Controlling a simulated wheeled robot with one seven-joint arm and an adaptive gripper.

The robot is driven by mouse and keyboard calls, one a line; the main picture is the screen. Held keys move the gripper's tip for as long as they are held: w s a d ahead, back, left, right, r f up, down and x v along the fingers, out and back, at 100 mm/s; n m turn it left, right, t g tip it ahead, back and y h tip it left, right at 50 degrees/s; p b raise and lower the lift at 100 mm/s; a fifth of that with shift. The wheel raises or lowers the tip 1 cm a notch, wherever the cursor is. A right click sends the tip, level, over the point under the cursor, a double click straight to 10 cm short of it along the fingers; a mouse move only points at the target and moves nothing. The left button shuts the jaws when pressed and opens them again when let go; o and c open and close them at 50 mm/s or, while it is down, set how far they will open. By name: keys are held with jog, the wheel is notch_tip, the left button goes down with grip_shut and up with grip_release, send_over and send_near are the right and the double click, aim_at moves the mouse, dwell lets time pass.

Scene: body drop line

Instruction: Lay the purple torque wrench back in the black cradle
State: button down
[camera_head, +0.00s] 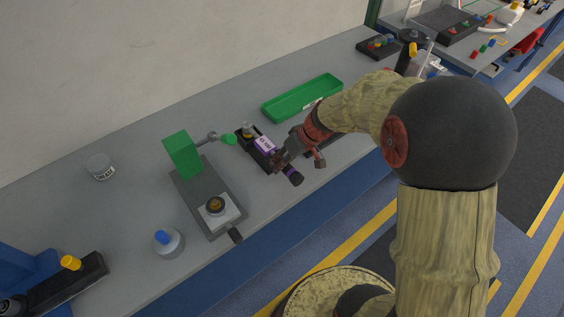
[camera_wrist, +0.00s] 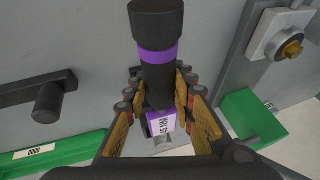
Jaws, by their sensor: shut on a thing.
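The purple torque wrench (camera_head: 265,145) is between the fingers of my gripper (camera_head: 283,159), with its purple label facing up. In the wrist view its dark handle with a purple band (camera_wrist: 158,55) points away from the label, and my gripper (camera_wrist: 158,112) is shut on it. My gripper mostly hides that area in the head view. I cannot tell whether the wrench touches anything below.
A green tray (camera_head: 303,97) lies behind my gripper. A grey fixture with a green block (camera_head: 183,155) stands close on the left. A bottle with a blue cap (camera_head: 168,242) and a small jar (camera_head: 100,167) stand further left. The bench's front edge is close.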

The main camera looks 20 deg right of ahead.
jog(key=shift+f+b, duration=0.5)
jog(key=shift+b, duration=0.05)
jog(key=c, duration=1.4)
grip_release()
jog(key=shift+r+p, duration=1.4)
jog(key=shift+r, duration=1.6)
jog(key=s+a+r+h, duration=0.2)
jog(key=s+r, duration=0.6)
jog(key=r, duration=0.4)
jog(key=s+r+m, duration=0.1)
jog(key=s+r, duration=0.1)
jog(key=s, duration=0.2)
jog(key=s+d+r+m+t+h, duration=0.1)
jog(key=s+r, duration=0.1)
jog(key=s, duration=0.3)
jog(key=s+d+r+m+t+h, duration=0.1)
jog(key=s+r, duration=0.1)
jog(key=s, duration=0.3)
jog(key=shift+r, duration=0.3)
